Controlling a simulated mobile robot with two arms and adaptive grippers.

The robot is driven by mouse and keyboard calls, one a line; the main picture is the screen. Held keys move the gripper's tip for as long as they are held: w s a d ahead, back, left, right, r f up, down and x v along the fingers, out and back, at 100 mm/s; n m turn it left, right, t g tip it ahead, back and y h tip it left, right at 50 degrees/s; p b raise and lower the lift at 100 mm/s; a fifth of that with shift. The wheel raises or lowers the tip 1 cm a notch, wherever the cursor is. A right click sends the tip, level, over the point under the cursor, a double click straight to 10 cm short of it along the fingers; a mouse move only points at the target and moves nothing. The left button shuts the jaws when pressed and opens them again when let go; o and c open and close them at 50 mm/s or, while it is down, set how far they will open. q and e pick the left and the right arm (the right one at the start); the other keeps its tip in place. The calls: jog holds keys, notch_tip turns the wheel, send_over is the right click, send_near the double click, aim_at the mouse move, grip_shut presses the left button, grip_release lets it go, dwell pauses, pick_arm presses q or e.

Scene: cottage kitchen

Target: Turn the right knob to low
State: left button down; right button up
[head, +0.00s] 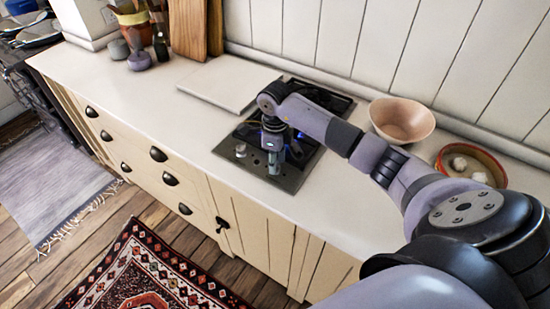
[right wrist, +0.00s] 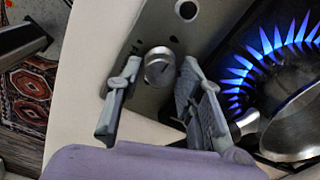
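The steel gas hob (head: 288,181) is set in the white counter. One knob (head: 240,150) shows on its front left in the head view, left of my right gripper (head: 274,160). My right gripper points down over the hob's front right part and hides what is under it there. In the right wrist view, a round silver knob (right wrist: 158,66) lies between the open fingers of my right gripper (right wrist: 160,82), with gaps on both sides. A blue flame ring (right wrist: 270,55) burns to its right. My left gripper is not in view.
A shiny metal piece (right wrist: 296,125) lies near the flame. A pink bowl (head: 402,120) and a shallow dish (head: 470,165) stand right of the hob, near my arm. A white board (head: 229,84) lies behind left. The counter left of the hob is clear.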

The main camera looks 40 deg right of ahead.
jog(key=shift+c, duration=0.5)
grip_shut()
